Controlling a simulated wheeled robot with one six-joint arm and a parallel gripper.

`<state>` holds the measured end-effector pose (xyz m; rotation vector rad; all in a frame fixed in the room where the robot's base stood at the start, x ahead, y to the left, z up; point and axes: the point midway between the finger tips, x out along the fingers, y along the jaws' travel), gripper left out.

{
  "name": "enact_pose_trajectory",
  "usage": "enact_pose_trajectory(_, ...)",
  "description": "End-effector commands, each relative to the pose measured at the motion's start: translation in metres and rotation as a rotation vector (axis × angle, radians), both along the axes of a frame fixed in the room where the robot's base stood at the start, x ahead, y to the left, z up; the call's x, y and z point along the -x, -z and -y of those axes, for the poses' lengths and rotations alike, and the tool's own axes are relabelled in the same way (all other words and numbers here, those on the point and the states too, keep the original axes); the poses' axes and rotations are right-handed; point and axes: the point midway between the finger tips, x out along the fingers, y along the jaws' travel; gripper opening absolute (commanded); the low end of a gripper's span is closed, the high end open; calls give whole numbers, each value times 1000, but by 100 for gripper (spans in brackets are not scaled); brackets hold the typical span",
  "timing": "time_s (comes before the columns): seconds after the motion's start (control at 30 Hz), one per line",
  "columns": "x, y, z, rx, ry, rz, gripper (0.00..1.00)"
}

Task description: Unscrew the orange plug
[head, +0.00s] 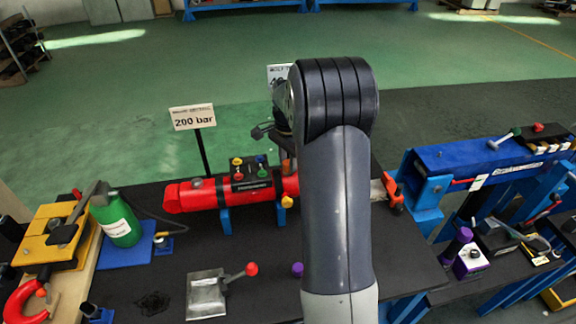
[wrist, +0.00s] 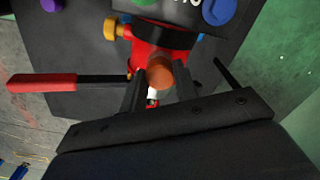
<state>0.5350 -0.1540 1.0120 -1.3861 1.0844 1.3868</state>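The orange plug (wrist: 160,72) is a short round cylinder on the red cylinder body (wrist: 145,52), in the middle of the wrist view. In the head view the plug (head: 287,167) shows at the red cylinder (head: 200,195), just left of my arm. My gripper (wrist: 161,78) has its two dark fingers apart, one on each side of the plug. A narrow gap seems to show at the left finger; contact on the right is unclear.
A yellow knob (wrist: 112,28) is close to the plug. A red-handled lever (wrist: 42,83) lies to the left in the wrist view. A sign reading 200 bar (head: 192,117) stands behind.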

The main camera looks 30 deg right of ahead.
Motion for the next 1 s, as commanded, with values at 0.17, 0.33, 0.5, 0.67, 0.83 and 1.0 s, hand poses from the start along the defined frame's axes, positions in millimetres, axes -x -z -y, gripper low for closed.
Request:
enact_pose_trajectory(0.17, 0, 0, 0, 0, 0, 1, 12)
enact_pose_trajectory(0.33, 0, 0, 0, 0, 0, 1, 2)
enact_pose_trajectory(0.5, 0, -1, 0, 0, 0, 1, 2)
enact_pose_trajectory(0.67, 0, -2, 0, 0, 0, 1, 2)
enact_pose_trajectory(0.83, 0, -2, 0, 0, -11, 1, 2)
enact_pose_trajectory(1.0, 0, -4, 0, 1, -161, 1, 2)
